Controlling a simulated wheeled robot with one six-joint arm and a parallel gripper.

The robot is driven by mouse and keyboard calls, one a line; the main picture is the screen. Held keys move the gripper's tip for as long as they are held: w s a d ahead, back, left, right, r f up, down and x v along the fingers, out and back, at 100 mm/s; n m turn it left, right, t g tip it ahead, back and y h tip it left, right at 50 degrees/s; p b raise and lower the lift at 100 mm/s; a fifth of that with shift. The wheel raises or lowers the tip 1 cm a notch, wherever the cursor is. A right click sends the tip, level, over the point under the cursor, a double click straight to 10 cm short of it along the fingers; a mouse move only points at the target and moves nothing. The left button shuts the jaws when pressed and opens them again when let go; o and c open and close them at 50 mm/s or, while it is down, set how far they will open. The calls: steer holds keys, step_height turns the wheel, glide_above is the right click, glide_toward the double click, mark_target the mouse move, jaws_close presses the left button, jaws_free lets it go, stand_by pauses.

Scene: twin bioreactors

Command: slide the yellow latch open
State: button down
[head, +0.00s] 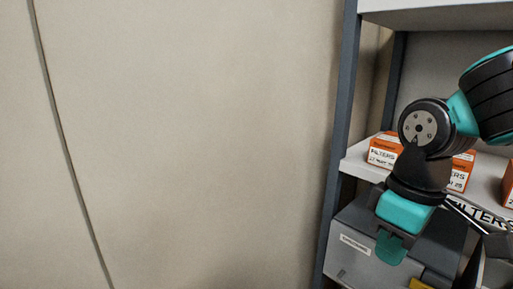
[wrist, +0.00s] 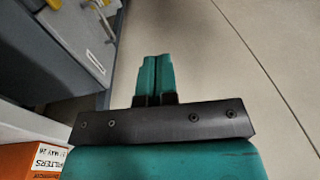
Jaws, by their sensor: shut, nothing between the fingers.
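A small yellow piece (wrist: 53,4), possibly the latch, shows at the top left edge of the wrist view, on a grey cabinet (wrist: 75,35). A yellow patch (head: 420,284) also shows at the bottom edge of the head view, on or by the grey box; I cannot tell if it is the same piece. My gripper (wrist: 157,58) has its teal fingers together, with nothing between them. In the head view my gripper (head: 391,250) hangs pointing down in front of the grey box (head: 360,258). In the wrist view the fingers are apart from the yellow piece, to its right.
A dark shelf post (head: 341,140) stands left of my arm. Orange and white filter boxes (head: 383,150) sit on the shelf above the grey box; one (wrist: 32,160) shows at the wrist view's lower left. A metal handle (wrist: 101,20) is on the cabinet. Floor (wrist: 260,60) is clear at right.

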steer(key=s+a+f+m+y, duration=0.1)
steer(key=s+a+y, duration=0.3)
steer(key=s, duration=0.5)
steer(key=w+d+r+n+g+h+p, duration=0.15)
steer(key=w+d+h, duration=0.3)
steer(key=w, duration=0.75)
steer(key=w+d+r+g+h, duration=0.15)
steer(key=w+d+h, duration=0.35)
steer(key=w, duration=0.7)
steer(key=y+b, duration=0.2)
glide_toward(417, 283)
step_height(417, 283, down, 6)
steer(key=a, duration=0.3)
steer(key=shift+h, duration=0.25)
steer(key=s+d, duration=0.1)
steer(key=s+d+f+p, duration=0.1)
steer(key=s, duration=0.1)
steer(key=shift+s+d, duration=0.25)
steer(key=shift+d, duration=0.1)
steer(key=shift+s+d+f, duration=0.2)
steer(key=shift+s+d, duration=0.15)
